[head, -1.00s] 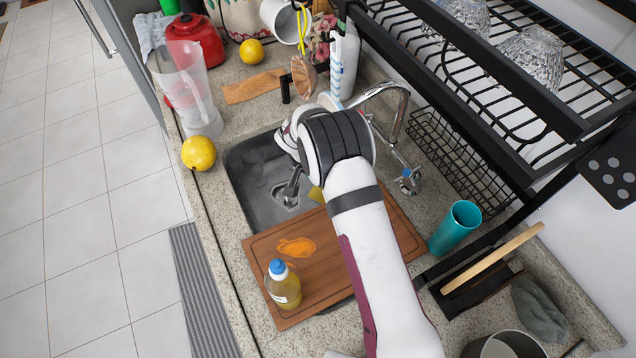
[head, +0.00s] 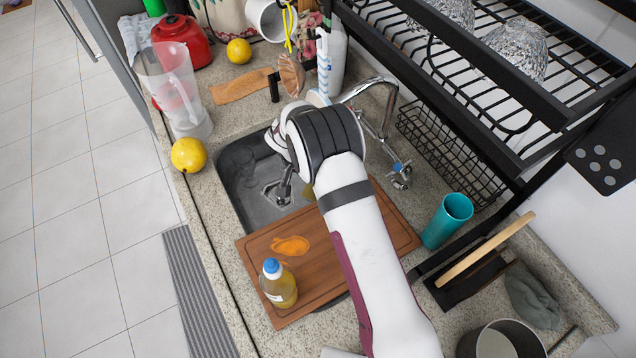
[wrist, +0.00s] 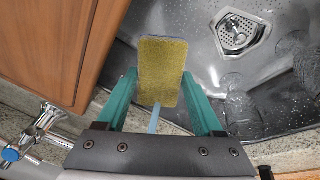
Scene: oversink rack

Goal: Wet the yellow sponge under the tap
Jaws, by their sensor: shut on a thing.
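The yellow sponge (wrist: 160,72) is held between the teal fingers of my gripper (wrist: 160,84), over the grey sink (wrist: 285,90). In the head view only a small yellow bit of the sponge (head: 308,190) shows beside my arm. A thin pale blue streak (wrist: 154,120) meets the sponge's near edge in the wrist view; it looks like water, though I cannot be sure. The chrome tap (head: 385,85) arches behind my wrist; its outlet is hidden. Its base with a blue mark (wrist: 12,155) shows at lower left in the wrist view.
A wooden cutting board (head: 345,235) covers the sink's near part, with a bottle (head: 278,285) on it. A teal cup (head: 447,222) stands right of the board. The black dish rack (head: 480,90) overhangs the right. The drain (wrist: 236,35) lies clear.

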